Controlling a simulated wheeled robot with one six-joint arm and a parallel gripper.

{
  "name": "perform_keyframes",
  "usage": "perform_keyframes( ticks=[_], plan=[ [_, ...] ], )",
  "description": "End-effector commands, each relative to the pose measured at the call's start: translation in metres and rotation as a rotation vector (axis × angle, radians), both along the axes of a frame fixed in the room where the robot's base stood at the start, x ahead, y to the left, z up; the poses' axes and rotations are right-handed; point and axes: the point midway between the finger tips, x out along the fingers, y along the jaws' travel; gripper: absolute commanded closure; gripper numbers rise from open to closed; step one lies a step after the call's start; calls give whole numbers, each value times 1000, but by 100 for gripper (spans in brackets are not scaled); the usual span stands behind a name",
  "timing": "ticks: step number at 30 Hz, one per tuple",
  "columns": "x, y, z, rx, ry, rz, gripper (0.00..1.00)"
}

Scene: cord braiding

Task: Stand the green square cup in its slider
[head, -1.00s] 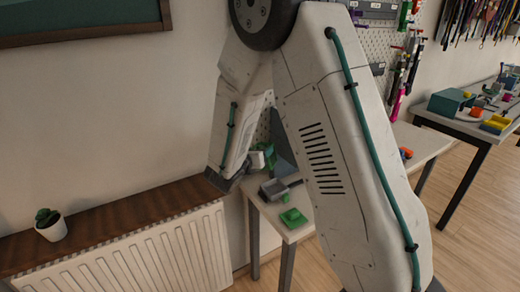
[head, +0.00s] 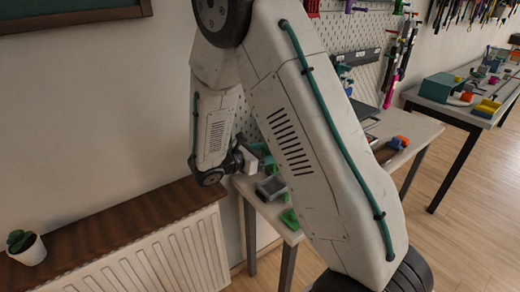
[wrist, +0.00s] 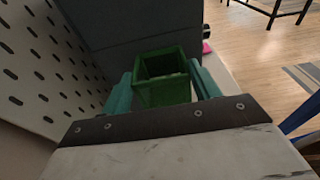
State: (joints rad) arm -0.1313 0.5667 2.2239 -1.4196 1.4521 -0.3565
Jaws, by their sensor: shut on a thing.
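The green square cup (wrist: 164,93) is between the two teal fingers of my gripper (wrist: 162,78) in the wrist view. The fingers press on its opposite sides, and its open top shows. In the head view, my gripper (head: 258,153) is small and partly hidden by my arm, above the back-left corner of the near table. A green piece (head: 289,219) lies at that table's front edge, partly hidden by my arm. I cannot tell whether it is the cup's slider.
A grey open box (head: 270,187) sits on the near table (head: 247,190). A dark grey panel (wrist: 140,22) stands close behind the cup in the wrist view, with a white pegboard (wrist: 40,75) at left. A radiator (head: 160,258) with a wooden shelf is at lower left.

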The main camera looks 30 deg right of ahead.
Motion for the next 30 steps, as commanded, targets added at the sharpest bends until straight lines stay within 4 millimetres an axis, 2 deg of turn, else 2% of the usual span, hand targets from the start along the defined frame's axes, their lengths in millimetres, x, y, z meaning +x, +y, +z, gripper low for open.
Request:
perform_keyframes(
  ticks=[8, 30],
  plan=[
    [2, 8, -10, -1, -3, 10, 74],
    [1, 8, -84, -1, -1, 9, 74]
  ],
)
